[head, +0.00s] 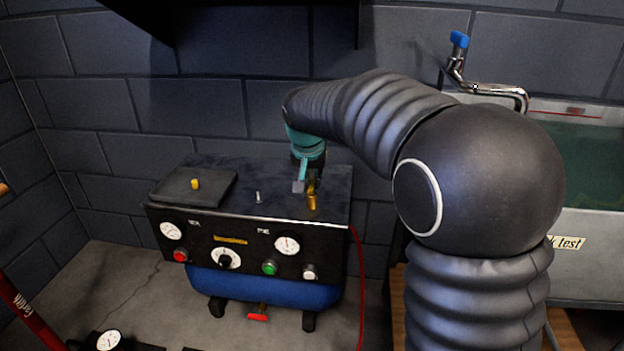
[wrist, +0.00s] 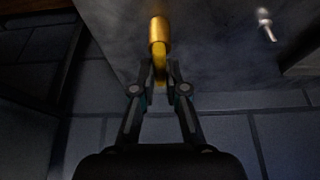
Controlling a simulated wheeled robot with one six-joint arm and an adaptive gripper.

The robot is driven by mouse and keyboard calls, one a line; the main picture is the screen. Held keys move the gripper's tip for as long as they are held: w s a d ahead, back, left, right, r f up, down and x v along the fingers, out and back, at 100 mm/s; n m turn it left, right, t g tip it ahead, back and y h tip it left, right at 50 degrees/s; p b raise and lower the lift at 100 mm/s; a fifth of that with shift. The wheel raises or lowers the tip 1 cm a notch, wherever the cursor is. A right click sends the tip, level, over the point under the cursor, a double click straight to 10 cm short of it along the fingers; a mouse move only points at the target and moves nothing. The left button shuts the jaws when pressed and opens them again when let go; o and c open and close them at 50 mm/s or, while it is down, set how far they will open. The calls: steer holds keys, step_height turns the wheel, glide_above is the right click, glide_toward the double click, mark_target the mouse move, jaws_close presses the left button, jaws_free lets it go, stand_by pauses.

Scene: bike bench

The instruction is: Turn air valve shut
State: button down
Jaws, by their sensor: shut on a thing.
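The air valve (head: 312,202) is a small brass fitting on the dark top of the compressor unit (head: 265,170), near its right front edge. In the wrist view the brass valve body (wrist: 158,32) is at top centre, with a yellow lever (wrist: 160,70) extending down from it. My gripper (head: 305,184) reaches down to the valve from behind. In the wrist view my gripper (wrist: 160,82) has its fingertips on either side of the yellow lever, shut on it. The fingertips partly hide the lever's end.
A silver stem (head: 258,197) stands left of the valve, and a yellow knob (head: 195,184) sits on a raised black pad farther left. The front panel has gauges (head: 287,244) and buttons. A red hose (head: 358,290) hangs at the right. A water tank (head: 590,240) stands at far right.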

steer(key=c, duration=1.2)
jaws_free()
steer(key=shift+r, duration=0.1)
steer(key=v, duration=1.2)
steer(key=shift+w+a, duration=0.1)
